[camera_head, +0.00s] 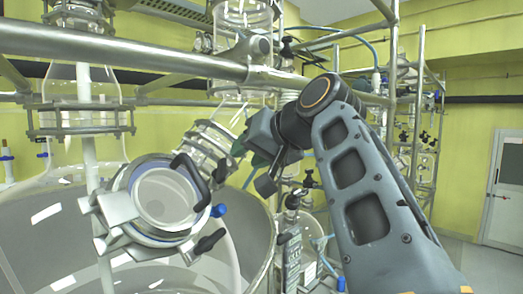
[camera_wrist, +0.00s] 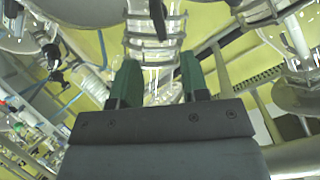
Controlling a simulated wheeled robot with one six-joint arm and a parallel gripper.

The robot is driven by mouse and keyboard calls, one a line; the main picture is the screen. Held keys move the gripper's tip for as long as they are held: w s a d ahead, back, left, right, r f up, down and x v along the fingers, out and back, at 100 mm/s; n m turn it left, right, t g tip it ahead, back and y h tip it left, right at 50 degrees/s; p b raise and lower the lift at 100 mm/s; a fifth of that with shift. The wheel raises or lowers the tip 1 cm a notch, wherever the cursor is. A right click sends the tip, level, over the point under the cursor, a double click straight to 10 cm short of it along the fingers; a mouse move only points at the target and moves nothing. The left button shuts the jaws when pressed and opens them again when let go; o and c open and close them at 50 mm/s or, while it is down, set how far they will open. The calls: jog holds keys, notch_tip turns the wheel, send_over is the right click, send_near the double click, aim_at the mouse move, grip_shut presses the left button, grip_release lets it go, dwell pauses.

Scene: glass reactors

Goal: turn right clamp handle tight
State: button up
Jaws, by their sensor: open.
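A round glass port (camera_head: 165,198) with a metal clamp ring is at the lower left of the head view. A black clamp handle (camera_head: 190,172) stands at its upper right, and another black handle (camera_head: 208,242) points out at its lower right. A blue knob (camera_head: 218,210) lies between them. I cannot tell for certain which one is the right clamp handle. My gripper (camera_head: 248,164) is to the right of the port, apart from these handles. In the wrist view, its green fingers (camera_wrist: 161,80) are spread with nothing between them. A black handle (camera_wrist: 158,18) shows beyond them.
A thick metal rail (camera_head: 130,52) crosses above the port. A ribbed glass neck (camera_head: 208,145) stands close to the left of my gripper. A large vessel (camera_head: 265,245) is below. Racks with glassware (camera_head: 425,140) stand at the right.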

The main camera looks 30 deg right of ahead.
jog(key=shift+v, duration=1.85)
